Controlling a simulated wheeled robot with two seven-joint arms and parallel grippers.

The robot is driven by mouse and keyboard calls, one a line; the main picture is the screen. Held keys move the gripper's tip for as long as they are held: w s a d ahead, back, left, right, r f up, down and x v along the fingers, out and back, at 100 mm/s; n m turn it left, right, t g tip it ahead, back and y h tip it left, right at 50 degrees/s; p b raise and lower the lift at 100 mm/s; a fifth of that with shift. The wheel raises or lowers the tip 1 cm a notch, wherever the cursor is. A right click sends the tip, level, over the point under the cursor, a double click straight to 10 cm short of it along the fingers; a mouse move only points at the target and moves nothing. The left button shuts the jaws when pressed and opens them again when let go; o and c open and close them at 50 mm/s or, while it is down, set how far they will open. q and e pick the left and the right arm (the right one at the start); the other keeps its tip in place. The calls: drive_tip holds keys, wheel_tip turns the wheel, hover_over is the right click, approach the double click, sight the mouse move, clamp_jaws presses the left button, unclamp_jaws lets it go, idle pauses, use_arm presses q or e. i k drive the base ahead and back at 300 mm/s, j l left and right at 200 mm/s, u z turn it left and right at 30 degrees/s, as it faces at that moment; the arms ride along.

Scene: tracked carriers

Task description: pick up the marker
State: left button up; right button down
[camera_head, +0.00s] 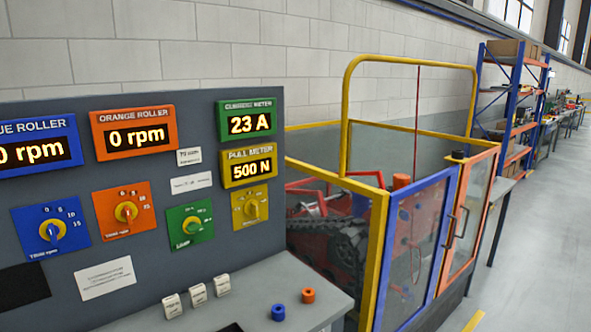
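I cannot make out a marker for certain in the head view. Neither of my grippers shows in this view.
The console panel (150,240) carries dials and lit displays. Right of it, a yellow-framed enclosure (377,250) with blue and orange doors holds a tracked machine (335,240). Shelving (513,95) stands behind. Grey floor (545,250) at the right is clear.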

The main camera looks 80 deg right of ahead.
sight(172, 305)
drive_tip(key=z, duration=2.2)
